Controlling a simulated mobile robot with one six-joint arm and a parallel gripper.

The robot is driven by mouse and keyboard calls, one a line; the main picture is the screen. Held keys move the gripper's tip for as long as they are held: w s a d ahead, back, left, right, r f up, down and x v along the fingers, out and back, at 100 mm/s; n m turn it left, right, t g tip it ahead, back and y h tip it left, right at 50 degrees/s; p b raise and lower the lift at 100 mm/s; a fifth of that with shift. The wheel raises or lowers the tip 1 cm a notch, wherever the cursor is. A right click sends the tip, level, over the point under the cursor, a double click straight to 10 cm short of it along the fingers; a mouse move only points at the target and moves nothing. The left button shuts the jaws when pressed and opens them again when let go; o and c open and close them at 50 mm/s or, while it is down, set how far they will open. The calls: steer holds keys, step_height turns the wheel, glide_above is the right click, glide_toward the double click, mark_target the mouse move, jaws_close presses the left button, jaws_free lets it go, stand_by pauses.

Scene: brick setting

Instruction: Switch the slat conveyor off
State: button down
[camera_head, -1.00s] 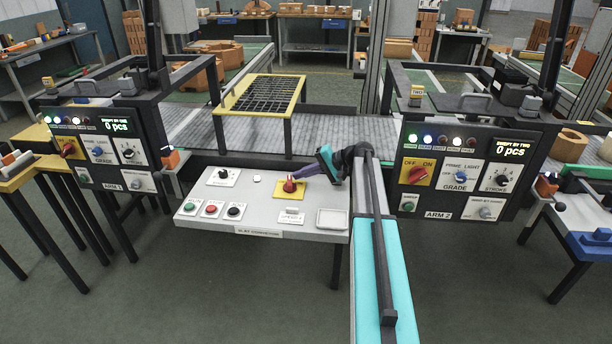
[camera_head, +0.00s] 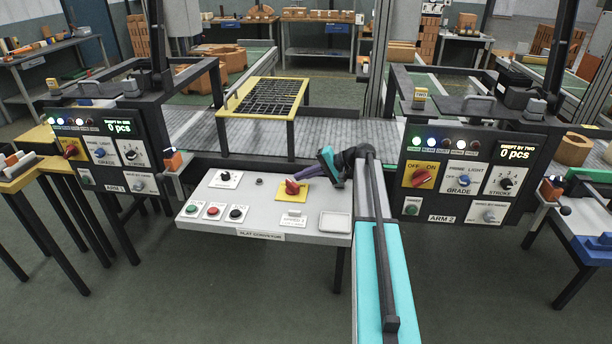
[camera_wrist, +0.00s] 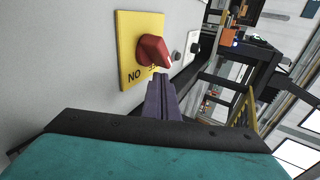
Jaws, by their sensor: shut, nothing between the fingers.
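The slat conveyor's panel (camera_head: 262,205) is a pale sloping desk in front of the belt. On it a red rotary knob (camera_head: 292,188) sits on a yellow plate (camera_head: 290,197). In the wrist view the red knob (camera_wrist: 152,50) shows large, its white-marked end turned toward the fingers, with part of the plate lettering visible. A small round lamp (camera_head: 259,181) left of the plate is dark. My gripper (camera_head: 299,180) is shut and empty, its purple fingers right beside the knob. In the wrist view the fingertips (camera_wrist: 161,80) are just below the knob; I cannot tell whether they touch.
The panel also carries green (camera_head: 191,209), red (camera_head: 213,211) and black (camera_head: 236,213) buttons and a black selector (camera_head: 226,176). Cabinets ARM 1 (camera_head: 105,152) and ARM 2 (camera_head: 459,177) stand on either side. A yellow-framed grid (camera_head: 265,97) stands over the slat belt (camera_head: 330,132) behind.

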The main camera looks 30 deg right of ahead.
steer(key=shift+b+v, duration=0.65)
steer(key=shift+v, duration=3.1)
